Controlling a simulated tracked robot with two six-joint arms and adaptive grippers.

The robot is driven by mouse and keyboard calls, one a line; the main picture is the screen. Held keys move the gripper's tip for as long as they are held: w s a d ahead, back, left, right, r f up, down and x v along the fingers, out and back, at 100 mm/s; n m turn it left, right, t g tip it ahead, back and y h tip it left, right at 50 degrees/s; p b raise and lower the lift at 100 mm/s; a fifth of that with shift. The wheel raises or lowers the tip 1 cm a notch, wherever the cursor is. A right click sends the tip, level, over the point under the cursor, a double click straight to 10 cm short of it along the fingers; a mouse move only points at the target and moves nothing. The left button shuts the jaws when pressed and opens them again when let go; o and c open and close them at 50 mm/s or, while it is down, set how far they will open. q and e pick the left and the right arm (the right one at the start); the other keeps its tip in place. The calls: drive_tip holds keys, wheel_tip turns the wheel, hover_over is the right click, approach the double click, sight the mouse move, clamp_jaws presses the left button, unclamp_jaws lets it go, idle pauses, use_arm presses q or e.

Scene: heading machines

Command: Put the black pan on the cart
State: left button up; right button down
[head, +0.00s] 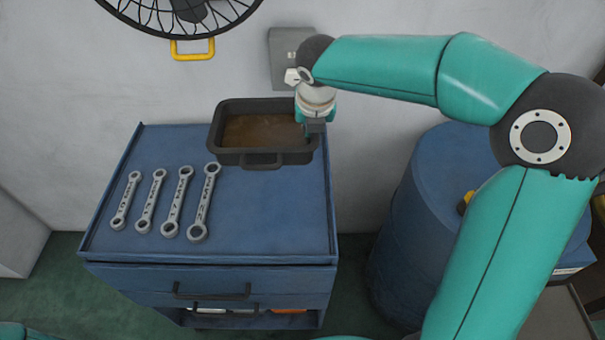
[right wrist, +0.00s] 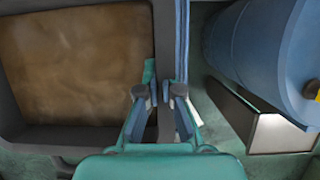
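The black pan (head: 262,159) is a rectangular dark tray with a brown inside, at the back right of the blue cart (head: 262,215). I cannot tell whether it rests on the top or hangs slightly above it. My right gripper (head: 315,130) is at the pan's right side. In the right wrist view, its fingers (right wrist: 162,98) straddle the pan's dark side wall (right wrist: 165,45) and appear closed on it. The brown inside fills the left of that view. My left gripper is out of view.
Several grey wrenches (head: 161,203) lie on the cart's left half; its front right top is clear. A blue barrel (head: 410,230) stands right of the cart. A grey wall box (head: 284,55) and a black fan (head: 180,15) are behind.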

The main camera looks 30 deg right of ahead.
drive_tip(key=f, duration=0.5)
drive_tip(key=f+b, duration=0.1)
drive_tip(key=f, duration=0.5)
drive_tip(key=shift+s+d+f, duration=0.15)
drive_tip(key=shift+d+f, duration=0.05)
drive_tip(key=shift+f, duration=0.1)
wheel_tip(320, 180, down, 4)
drive_tip(key=shift+f+b, duration=0.1)
drive_tip(key=shift+b, duration=0.45)
drive_tip(key=c, duration=1.4)
unclamp_jaws()
drive_tip(key=shift+o, duration=0.4)
drive_tip(key=shift+r, duration=0.25)
drive_tip(key=p+v, duration=0.1)
drive_tip(key=v, duration=1)
drive_tip(key=shift+s+r, duration=0.25)
